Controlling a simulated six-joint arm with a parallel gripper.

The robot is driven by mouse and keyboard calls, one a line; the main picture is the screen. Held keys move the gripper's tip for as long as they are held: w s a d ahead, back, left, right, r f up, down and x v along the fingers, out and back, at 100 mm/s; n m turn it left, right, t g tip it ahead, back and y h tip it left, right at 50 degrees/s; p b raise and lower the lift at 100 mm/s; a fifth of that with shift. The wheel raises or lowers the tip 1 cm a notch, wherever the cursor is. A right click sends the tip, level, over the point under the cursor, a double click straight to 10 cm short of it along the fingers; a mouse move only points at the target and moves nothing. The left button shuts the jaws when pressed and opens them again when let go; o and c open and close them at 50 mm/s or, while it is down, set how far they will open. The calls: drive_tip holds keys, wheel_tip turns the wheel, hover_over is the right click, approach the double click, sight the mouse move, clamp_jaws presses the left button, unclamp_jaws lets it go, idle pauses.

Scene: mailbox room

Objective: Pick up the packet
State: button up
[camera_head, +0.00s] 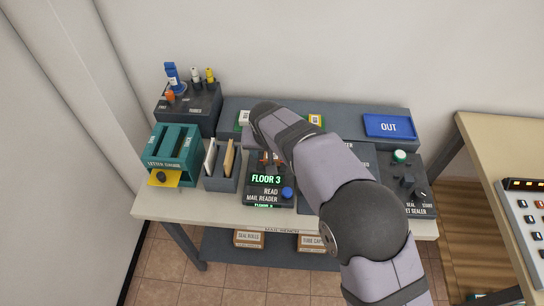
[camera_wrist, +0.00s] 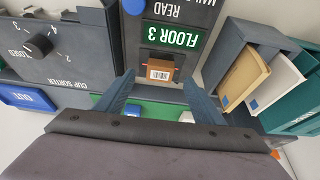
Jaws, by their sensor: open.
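A small brown packet (camera_wrist: 160,72) with a white printed label shows in the wrist view, just below the lit FLOOR 3 display of the mail reader (camera_wrist: 173,37). My gripper (camera_wrist: 159,79) is open, with one dark finger on each side of the packet in the picture. I cannot tell whether either finger touches it or how far apart in depth they are. In the head view my arm covers much of the bench behind the mail reader (camera_head: 268,196), and the packet cannot be made out clearly there.
A grey divided holder (camera_head: 222,182) with a white and a brown envelope stands left of the reader. A blue OUT tray (camera_head: 389,126) lies at the back right. The cup sorter (camera_wrist: 55,45) shows in the wrist view.

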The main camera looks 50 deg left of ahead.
drive_tip(key=shift+p+x, duration=1.35)
drive_tip(key=shift+x, duration=1.3)
drive_tip(key=shift+w+a+r, duration=0.1)
drive_tip(key=shift+w+a, duration=0.05)
drive_tip(key=shift+c, duration=0.2)
drive_tip(key=c, duration=1.2)
